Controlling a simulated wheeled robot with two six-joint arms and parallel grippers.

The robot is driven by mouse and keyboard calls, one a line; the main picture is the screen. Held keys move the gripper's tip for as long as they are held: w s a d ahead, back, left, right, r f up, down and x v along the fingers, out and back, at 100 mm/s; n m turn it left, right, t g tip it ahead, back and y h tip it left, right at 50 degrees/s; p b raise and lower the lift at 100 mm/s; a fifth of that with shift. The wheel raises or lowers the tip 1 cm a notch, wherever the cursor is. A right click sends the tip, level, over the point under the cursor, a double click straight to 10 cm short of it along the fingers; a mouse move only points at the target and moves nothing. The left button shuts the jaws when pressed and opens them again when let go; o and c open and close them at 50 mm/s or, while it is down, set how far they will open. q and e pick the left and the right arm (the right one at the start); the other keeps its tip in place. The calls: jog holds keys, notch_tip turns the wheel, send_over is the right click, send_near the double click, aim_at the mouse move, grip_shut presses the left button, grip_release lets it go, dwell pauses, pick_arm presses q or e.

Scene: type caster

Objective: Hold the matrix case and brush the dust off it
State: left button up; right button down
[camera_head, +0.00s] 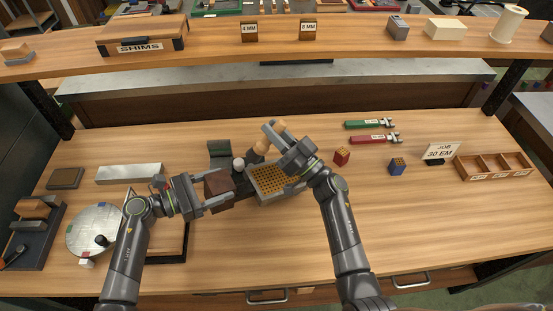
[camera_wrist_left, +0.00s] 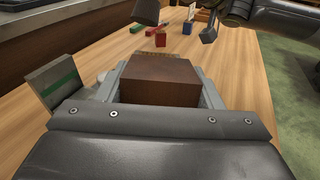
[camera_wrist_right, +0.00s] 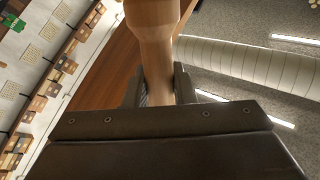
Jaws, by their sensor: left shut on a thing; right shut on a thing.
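The matrix case (camera_head: 274,182), a grey frame with a gold grid of holes, is near the middle of the bench. My left gripper (camera_head: 218,186) is shut on a dark brown block (camera_wrist_left: 160,82) at the case's left side; in the left wrist view this block hides most of the case. Whether the block is joined to the case cannot be told. My right gripper (camera_head: 274,134) is shut on a light wooden handle (camera_wrist_right: 155,50), apparently the brush's, above the case's far side.
Red (camera_head: 341,157) and blue (camera_head: 397,166) blocks, two wrenches, a job sign (camera_head: 440,152) and a wooden tray (camera_head: 495,167) lie to the right. A round plate (camera_head: 92,228) is left. The front right is clear.

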pick_arm(q)
jog(key=o, duration=0.8)
jog(key=v, duration=1.2)
